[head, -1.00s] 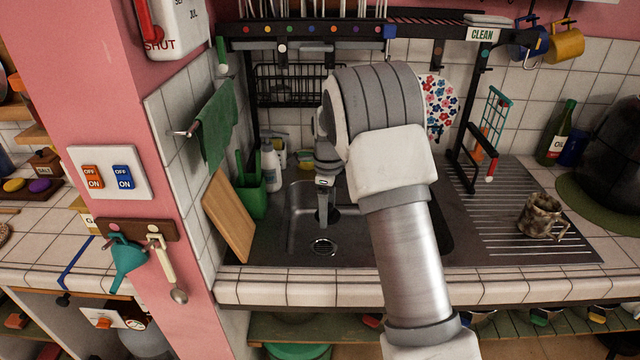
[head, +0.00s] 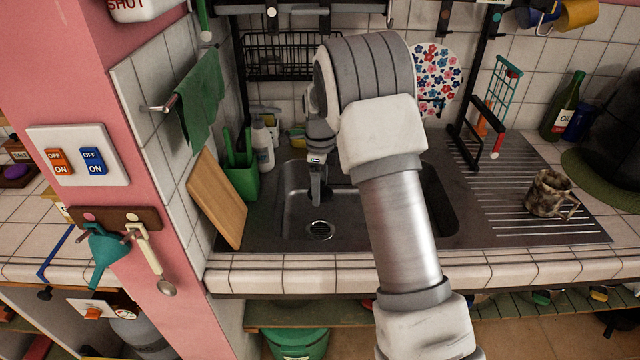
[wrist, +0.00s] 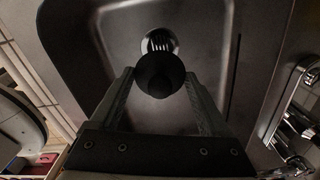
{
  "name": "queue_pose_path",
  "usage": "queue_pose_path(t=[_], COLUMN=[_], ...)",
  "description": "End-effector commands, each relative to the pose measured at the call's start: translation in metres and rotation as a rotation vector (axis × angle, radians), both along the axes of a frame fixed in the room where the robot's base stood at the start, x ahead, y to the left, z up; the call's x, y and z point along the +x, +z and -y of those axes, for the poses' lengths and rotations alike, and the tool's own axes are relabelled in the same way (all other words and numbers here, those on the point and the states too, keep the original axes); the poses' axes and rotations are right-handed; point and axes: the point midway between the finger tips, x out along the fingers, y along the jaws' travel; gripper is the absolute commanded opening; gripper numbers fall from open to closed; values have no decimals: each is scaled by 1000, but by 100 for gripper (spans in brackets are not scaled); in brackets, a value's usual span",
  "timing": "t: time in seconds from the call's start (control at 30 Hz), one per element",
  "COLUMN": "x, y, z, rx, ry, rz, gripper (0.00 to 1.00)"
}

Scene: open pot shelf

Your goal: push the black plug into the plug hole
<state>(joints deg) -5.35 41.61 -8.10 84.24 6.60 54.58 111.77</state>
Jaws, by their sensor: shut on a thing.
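The black plug (wrist: 160,76) is between the fingertips of my gripper (wrist: 160,88) in the wrist view. My gripper is shut on it and holds it over the sink basin (wrist: 195,30). The plug hole (wrist: 160,42), a bright round drain with slots, shows just beyond the plug, which covers part of it in that view. In the head view the plug hole (head: 320,230) lies in the basin floor, and my gripper (head: 316,200) is above and slightly behind it. The plug cannot be made out in the head view. A gap seems to separate plug and hole.
A wooden board (head: 217,198) and a green holder (head: 243,180) stand left of the sink. A mottled mug (head: 550,194) stands on the drainer at the right. My arm hides part of the basin. The basin walls surround my gripper.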

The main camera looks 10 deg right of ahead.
Motion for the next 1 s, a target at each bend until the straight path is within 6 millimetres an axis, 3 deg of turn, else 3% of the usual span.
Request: queue_pose_path(t=[1.0], x=[0], y=[-96], z=[0], rx=[0], ry=[0], rz=[0], gripper=[25])
